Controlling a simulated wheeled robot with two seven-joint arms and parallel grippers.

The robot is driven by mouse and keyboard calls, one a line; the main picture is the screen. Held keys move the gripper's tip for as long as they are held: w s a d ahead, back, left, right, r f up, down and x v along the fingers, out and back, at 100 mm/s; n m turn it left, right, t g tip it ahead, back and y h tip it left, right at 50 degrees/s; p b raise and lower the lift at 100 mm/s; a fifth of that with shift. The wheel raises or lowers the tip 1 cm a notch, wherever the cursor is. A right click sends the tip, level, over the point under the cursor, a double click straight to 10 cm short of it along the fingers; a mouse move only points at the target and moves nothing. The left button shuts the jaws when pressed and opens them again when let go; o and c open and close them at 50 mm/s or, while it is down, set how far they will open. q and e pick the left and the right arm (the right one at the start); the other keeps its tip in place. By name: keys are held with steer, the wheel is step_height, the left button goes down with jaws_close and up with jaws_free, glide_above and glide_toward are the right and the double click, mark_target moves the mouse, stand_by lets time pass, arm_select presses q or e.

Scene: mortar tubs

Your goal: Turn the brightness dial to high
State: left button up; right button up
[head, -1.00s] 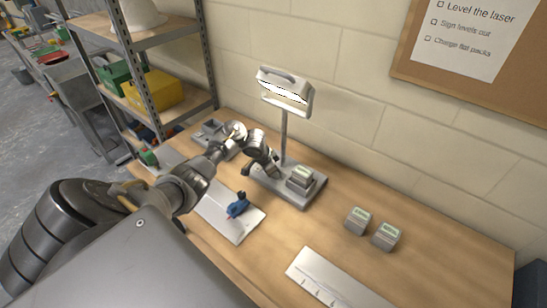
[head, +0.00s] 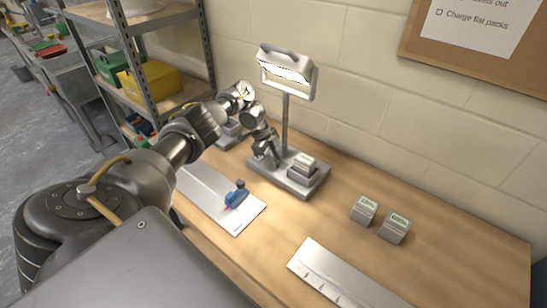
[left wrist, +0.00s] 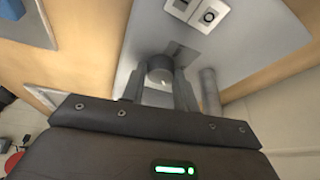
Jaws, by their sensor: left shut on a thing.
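The work lamp stands on the bench, with a lit head (head: 287,72), a thin post (head: 285,122) and a flat grey base (head: 308,187). My left gripper (head: 264,156) points down at the left part of this base. In the left wrist view a round dark grey dial (left wrist: 160,67) sits between the two fingers of my left gripper (left wrist: 160,88), which is shut on it. The dial's pointer setting cannot be read. My right gripper is not in view.
A battery pack (head: 303,163) sits on the base, right of the post. Two more packs (head: 364,209) (head: 395,228) stand on the bench. A blue tool (head: 237,194) lies on a pale sheet (head: 215,205). A metal strip (head: 335,280) lies at front. Shelving (head: 152,70) stands left.

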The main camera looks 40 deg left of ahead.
arm_select(q)
steer(key=shift+f+m+g+b, duration=0.1)
steer(key=shift+m+g+b, duration=0.35)
steer(key=shift+m, duration=0.55)
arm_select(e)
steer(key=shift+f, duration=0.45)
arm_select(q)
steer(key=o, duration=0.7)
steer(key=shift+w, duration=0.1)
